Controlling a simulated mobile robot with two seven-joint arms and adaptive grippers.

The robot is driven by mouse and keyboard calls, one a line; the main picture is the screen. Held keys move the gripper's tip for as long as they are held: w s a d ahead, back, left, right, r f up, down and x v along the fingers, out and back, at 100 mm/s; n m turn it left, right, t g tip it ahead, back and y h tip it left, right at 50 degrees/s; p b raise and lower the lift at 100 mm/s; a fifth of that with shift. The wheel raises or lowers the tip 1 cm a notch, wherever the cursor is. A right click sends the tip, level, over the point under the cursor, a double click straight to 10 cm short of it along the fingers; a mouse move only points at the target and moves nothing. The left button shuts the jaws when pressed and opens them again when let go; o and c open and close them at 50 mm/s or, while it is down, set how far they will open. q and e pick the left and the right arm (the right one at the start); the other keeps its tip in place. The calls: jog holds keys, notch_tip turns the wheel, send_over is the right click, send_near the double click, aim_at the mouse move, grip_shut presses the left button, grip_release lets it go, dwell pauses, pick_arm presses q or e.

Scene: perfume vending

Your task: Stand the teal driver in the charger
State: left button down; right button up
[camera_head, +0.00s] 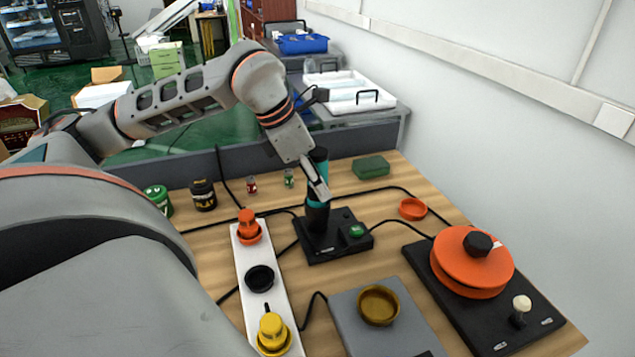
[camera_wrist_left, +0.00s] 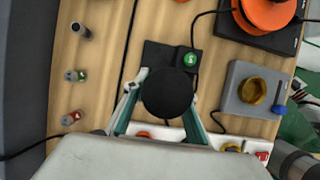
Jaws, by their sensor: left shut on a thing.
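The teal driver (camera_head: 320,168), dark with teal bands, stands upright over the black charger (camera_head: 347,249), which has a green button. The driver's lower end meets the dark socket area at the charger's left part. I cannot tell how deep it sits. My left gripper (camera_head: 321,190) is shut on the driver's body from the left and above. In the left wrist view the driver's dark round top (camera_wrist_left: 168,92) lies between the two fingers, with the charger (camera_wrist_left: 160,56) partly hidden beneath it. My right gripper is not in view.
A white strip (camera_head: 268,303) with orange, black and yellow fittings lies left of the charger. A grey block (camera_head: 348,318) with a gold dish is in front. An orange turntable (camera_head: 460,262) stands right. Behind are an orange ring (camera_head: 413,209), green box (camera_head: 371,167) and small bottles. Cables cross the table.

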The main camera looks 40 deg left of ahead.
pick_arm(q)
jog(key=shift+f, duration=0.25)
jog(key=c, duration=1.6)
grip_release()
jog(key=shift+c, duration=0.2)
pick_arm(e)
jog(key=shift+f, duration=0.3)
pick_arm(q)
jog(key=shift+r, duration=0.35)
jog(key=p+v, duration=0.1)
jog(key=v, duration=1.1)
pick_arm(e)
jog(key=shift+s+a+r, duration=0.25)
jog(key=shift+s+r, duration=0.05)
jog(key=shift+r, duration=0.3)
pick_arm(q)
jog(key=shift+f, duration=0.1)
